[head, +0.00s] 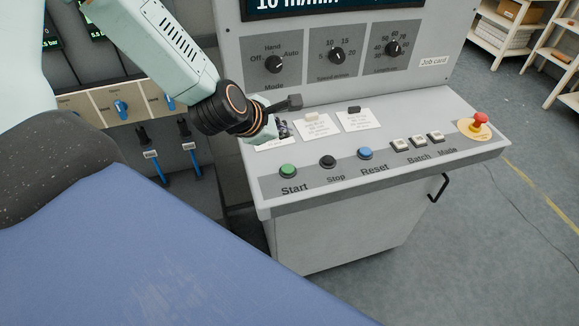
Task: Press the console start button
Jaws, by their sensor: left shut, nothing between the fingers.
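The green start button (288,171) sits at the left end of the button row on the grey console (440,151), with "Start" printed below it. To its right are a black Stop button (328,161) and a blue Reset button (365,153). My left gripper (296,101) is shut and empty. In the picture it is behind and above the start button, over the cards at the back of the sloped panel, apart from the button. My right gripper is not in view.
A red emergency button (479,121) stands at the console's right end. Knobs (274,64) line the upright panel behind. A blue surface (190,255) fills the lower left. A black handle (438,187) sticks out at the console's front.

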